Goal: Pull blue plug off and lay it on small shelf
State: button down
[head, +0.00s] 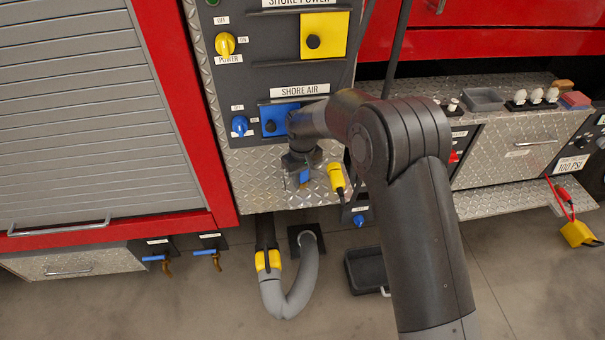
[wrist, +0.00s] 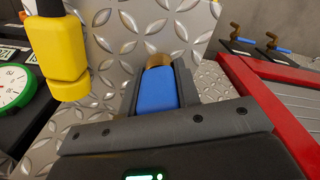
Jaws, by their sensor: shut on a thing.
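My gripper (head: 303,181) is shut on the blue plug (head: 304,176), below the SHORE AIR panel and over the diamond-plate small shelf (head: 248,188). In the wrist view the blue plug (wrist: 160,88) sits between both fingers, its brass tip (wrist: 158,60) pointing away from my palm. The plug is apart from the blue socket plate (head: 281,121), which shows above and left of my gripper. The shelf's patterned metal (wrist: 130,35) lies behind the plug in the wrist view. I cannot tell whether the plug touches it.
A yellow plug (head: 336,178) is close to the right of my gripper; it also shows in the wrist view (wrist: 60,50). A blue knob (head: 240,125) is on the panel. A grey hose (head: 290,295) hangs below. The left part of the shelf is clear.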

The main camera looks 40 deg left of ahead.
jog(key=shift+f, duration=0.1)
jog(key=c, duration=1)
grip_release()
notch_tip(320, 180, up, 11)
jog(key=shift+f, duration=0.1)
